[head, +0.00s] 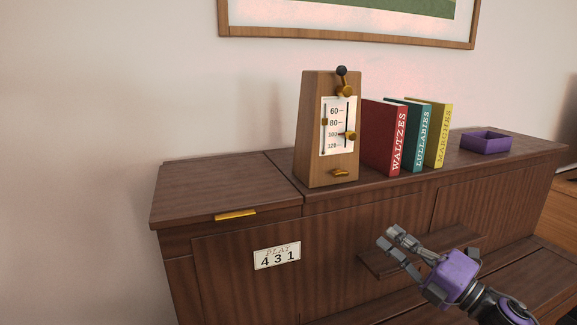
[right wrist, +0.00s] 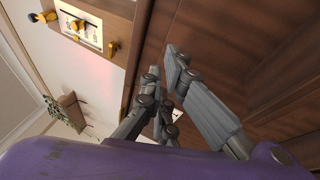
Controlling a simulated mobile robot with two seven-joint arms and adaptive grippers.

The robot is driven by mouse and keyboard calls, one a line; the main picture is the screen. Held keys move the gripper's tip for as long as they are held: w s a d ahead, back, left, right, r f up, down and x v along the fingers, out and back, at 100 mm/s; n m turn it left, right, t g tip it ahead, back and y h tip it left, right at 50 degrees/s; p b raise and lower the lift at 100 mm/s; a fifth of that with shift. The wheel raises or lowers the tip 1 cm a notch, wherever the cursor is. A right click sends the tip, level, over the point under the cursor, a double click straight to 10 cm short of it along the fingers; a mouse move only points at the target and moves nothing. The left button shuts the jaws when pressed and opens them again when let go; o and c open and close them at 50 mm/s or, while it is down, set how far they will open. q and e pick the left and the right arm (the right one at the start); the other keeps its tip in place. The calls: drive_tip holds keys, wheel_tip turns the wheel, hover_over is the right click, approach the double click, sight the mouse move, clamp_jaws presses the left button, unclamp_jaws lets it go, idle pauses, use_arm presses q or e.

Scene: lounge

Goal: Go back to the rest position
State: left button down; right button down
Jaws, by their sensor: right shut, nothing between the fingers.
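My right gripper (head: 392,241) is in the head view at the lower right, in front of the dark wood cabinet (head: 335,235). It points left and is shut with nothing held. The right wrist view also shows its fingers (right wrist: 163,73), with the cabinet front (right wrist: 235,50) beyond them. It appears clear of the metronome and books. My left gripper is not in view.
On the cabinet top stand a wooden metronome (head: 314,130), red (head: 378,135), teal (head: 416,140) and yellow (head: 440,135) books, and a purple tray (head: 486,144). A card reading 431 (head: 277,252) is on the front. A small ledge (head: 385,265) juts out behind my right gripper.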

drive_tip(key=s+d+f+m+h, duration=0.1)
drive_tip(key=s+f+m+h, duration=0.4)
drive_tip(key=f, duration=0.4)
drive_tip(key=s+f+m+h+p, duration=0.1)
drive_tip(key=s+f+m+h, duration=0.1)
drive_tip(key=s+f+m, duration=0.65)
drive_tip(key=s+d+f+m+h, duration=0.1)
drive_tip(key=s+f+m+h, duration=0.3)
drive_tip(key=f, duration=0.7)
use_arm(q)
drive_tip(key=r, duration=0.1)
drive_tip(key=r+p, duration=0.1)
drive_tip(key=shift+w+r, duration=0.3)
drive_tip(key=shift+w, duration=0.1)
use_arm(e)
drive_tip(key=s+a+f+m+g, duration=0.2)
drive_tip(key=s+f+m, duration=0.1)
drive_tip(key=s, duration=0.5)
drive_tip(key=s+a+f+m+g+h, duration=0.1)
drive_tip(key=s+a+f+m+g, duration=0.1)
drive_tip(key=s+f, duration=0.4)
drive_tip(key=s+a+f+m+g+h, duration=0.1)
drive_tip(key=s+a+f+m+g, duration=0.1)
drive_tip(key=s+f+m, duration=0.3)
drive_tip(key=s+g, duration=0.1)
drive_tip(key=s, duration=0.3)
drive_tip(key=shift+s, duration=0.3)
